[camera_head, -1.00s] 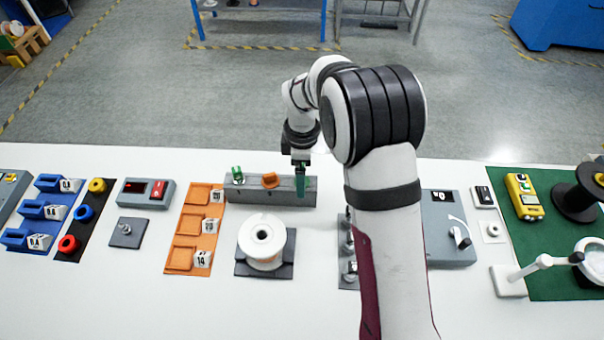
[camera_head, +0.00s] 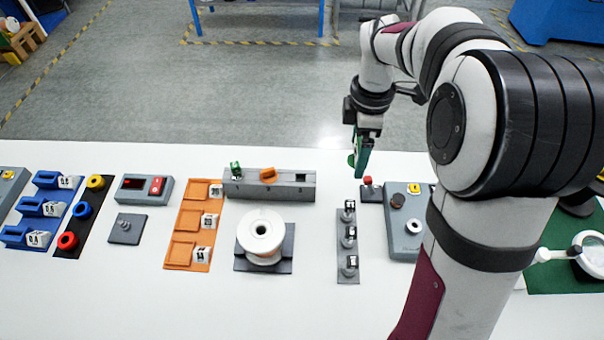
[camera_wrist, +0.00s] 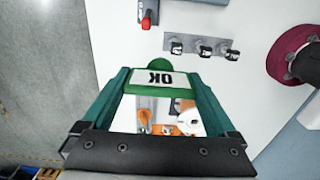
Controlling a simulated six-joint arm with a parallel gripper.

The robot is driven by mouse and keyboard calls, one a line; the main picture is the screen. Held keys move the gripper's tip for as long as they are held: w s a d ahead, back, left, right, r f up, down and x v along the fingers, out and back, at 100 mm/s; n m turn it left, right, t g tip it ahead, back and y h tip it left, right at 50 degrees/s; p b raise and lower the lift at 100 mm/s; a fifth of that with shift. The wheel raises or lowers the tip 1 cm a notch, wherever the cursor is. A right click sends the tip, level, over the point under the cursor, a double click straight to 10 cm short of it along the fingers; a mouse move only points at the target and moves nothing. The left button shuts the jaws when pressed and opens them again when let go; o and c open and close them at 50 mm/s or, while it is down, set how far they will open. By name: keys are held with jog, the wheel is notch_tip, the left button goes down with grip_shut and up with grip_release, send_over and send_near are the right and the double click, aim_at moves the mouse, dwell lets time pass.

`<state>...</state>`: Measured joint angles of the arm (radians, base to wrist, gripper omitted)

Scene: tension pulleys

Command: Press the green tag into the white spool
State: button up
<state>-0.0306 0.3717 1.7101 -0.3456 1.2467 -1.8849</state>
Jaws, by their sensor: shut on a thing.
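My gripper (camera_head: 361,160) is shut on a green tag (camera_head: 351,160) and holds it in the air above the far edge of the table, right of the grey block. In the wrist view the tag (camera_wrist: 160,66) sits between the two green fingers, with a white label reading "OK" upside down and a rounded green tab. The white spool (camera_head: 261,233) stands upright on a dark grey base at the table's middle, its hole facing up. The spool is left of and nearer than my gripper. It also shows partly below the tag in the wrist view (camera_wrist: 188,117).
A grey block (camera_head: 290,188) holds a green piece (camera_head: 236,168) and an orange knob (camera_head: 268,175). A grey strip with several small pulleys (camera_head: 349,240) lies right of the spool. A red button (camera_head: 368,181) and grey box stand further right. Table in front of the spool is clear.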

dwell(0.6)
jog(key=s+a+n, duration=0.2)
jog(key=s+a, duration=0.4)
jog(key=a, duration=0.3)
jog(key=s+a+n, duration=0.2)
jog(key=s+a, duration=0.4)
jog(key=a, duration=0.4)
jog(key=shift+w+d+f, duration=0.1)
jog(key=shift+w+f, duration=0.05)
jog(key=shift+f, duration=3.05)
jog(key=shift+f, duration=0.4)
jog(key=shift+f, duration=0.9)
jog(key=o, duration=1)
jog(key=shift+c, duration=0.2)
